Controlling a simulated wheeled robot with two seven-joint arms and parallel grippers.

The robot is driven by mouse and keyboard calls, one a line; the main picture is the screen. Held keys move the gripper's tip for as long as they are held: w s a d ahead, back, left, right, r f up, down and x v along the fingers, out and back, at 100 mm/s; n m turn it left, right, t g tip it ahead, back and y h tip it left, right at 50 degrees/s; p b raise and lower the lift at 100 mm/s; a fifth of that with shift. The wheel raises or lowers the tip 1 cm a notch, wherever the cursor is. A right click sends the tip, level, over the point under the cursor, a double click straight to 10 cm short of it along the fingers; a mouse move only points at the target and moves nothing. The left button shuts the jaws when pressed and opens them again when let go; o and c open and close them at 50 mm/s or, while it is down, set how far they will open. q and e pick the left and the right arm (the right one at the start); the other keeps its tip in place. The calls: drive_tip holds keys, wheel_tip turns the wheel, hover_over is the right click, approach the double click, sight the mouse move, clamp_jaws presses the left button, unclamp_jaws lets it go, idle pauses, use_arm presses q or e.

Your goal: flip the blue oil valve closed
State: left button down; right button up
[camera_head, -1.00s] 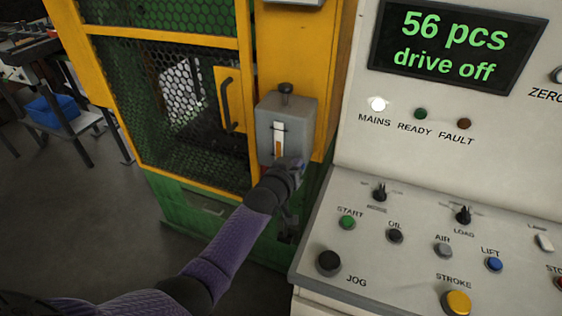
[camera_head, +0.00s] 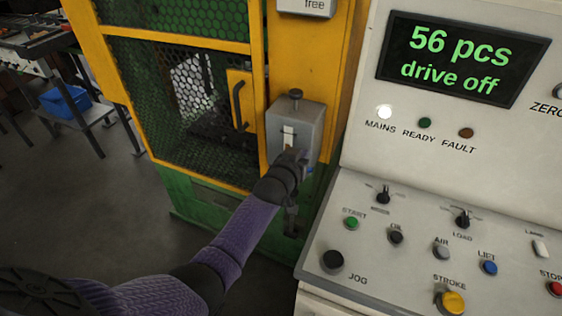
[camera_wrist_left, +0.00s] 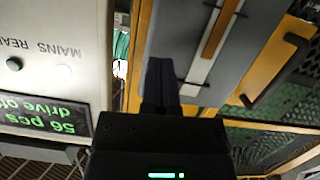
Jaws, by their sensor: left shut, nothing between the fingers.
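A grey oil box (camera_head: 302,120) with a black knob on top and an upright sight glass (camera_head: 288,136) is fixed to the yellow machine post. A small patch of blue (camera_head: 309,170), perhaps the oil valve, shows at the box's lower edge beside my left gripper. Most of it is hidden, so I cannot tell its position. My left gripper (camera_head: 297,157) is shut and empty in front of the box's lower part; touching or apart is unclear. In the left wrist view its shut fingers (camera_wrist_left: 160,82) are beside the grey box (camera_wrist_left: 185,35), and no blue handle is plain.
The control panel (camera_head: 415,205) with buttons and knobs stands close on the right, below a display (camera_head: 462,58) reading "56 pcs drive off". A yellow-framed mesh guard door with a black handle (camera_head: 238,106) is left of the box. Floor at left is open.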

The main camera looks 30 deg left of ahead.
use_arm(q)
drive_tip(key=p+v, duration=0.2)
drive_tip(key=v, duration=0.7)
drive_tip(key=shift+s+a+f, duration=0.15)
drive_tip(key=shift+s+f, duration=0.1)
drive_tip(key=shift+s, duration=0.1)
use_arm(e)
drive_tip(key=r, duration=0.3)
drive_tip(key=shift+w+a+r, duration=0.15)
drive_tip(key=shift+a+r, duration=0.1)
drive_tip(key=shift+a, duration=0.15)
